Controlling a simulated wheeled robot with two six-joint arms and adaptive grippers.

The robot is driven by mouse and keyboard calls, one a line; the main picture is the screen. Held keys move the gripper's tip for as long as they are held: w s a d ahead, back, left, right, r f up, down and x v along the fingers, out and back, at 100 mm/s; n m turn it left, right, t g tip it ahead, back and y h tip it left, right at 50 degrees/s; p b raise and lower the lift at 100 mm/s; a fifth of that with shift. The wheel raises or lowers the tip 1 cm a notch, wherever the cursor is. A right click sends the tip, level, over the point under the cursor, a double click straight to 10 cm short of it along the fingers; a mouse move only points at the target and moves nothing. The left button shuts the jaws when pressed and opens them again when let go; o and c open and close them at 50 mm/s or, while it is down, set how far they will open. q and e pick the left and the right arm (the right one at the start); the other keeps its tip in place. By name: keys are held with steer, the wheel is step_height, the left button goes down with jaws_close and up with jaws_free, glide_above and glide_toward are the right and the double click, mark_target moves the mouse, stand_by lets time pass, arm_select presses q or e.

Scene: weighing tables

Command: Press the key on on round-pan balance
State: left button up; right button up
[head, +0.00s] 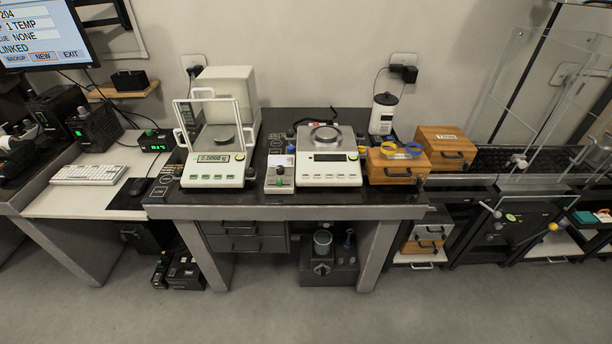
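The round-pan balance (340,170) stands on the middle of the dark-topped weighing table (300,201). It is a low white and grey unit with a round metal pan (325,135) on top. Its display (330,157) is dark with no digits visible. A row of small keys lies along its front panel; their labels are too small to read. Neither of my grippers is in view.
A balance with a glass draft shield (214,150) and a lit display stands to the left. A small control box (280,173) sits between the balances. Wooden boxes (397,165) stand to the right. The floor (290,315) in front is clear.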

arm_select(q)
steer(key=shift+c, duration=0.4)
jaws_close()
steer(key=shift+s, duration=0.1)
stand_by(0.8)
